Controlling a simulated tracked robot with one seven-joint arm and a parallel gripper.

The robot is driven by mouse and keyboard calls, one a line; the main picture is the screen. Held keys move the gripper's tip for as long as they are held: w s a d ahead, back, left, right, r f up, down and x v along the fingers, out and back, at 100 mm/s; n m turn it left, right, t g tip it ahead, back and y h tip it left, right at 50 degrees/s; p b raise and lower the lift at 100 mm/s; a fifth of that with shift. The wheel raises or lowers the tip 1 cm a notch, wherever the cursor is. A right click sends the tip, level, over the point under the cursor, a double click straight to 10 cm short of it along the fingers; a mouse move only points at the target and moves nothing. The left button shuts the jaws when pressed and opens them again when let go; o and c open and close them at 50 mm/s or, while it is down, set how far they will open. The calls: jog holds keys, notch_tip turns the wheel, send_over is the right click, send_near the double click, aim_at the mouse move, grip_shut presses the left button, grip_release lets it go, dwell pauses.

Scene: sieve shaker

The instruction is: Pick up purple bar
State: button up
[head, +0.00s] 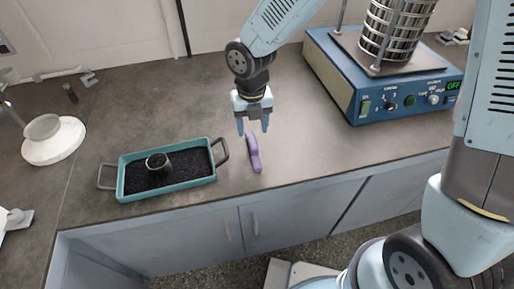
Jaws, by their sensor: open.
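The purple bar (254,157) lies on the grey worktop near its front edge, between the teal tray and the blue shaker. Its long side runs roughly from back to front in the picture. My gripper (254,128) points down over the back end of the bar. Its two light-blue fingers are apart, with nothing visibly held between them. I cannot tell the exact height of the fingertips above the worktop.
A teal tray (125,180) with dark grains and a small dark cup (159,166) stands left of the bar. The blue sieve shaker (345,97) stands at the back right. A white round device (53,147) is at far left. The worktop right of the bar is clear.

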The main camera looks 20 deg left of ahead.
aim_at(253, 141)
jog(key=shift+w+f, duration=0.2)
jog(key=shift+f, duration=3.95)
jog(key=shift+c, duration=0.3)
grip_shut()
jog(key=shift+r, duration=0.1)
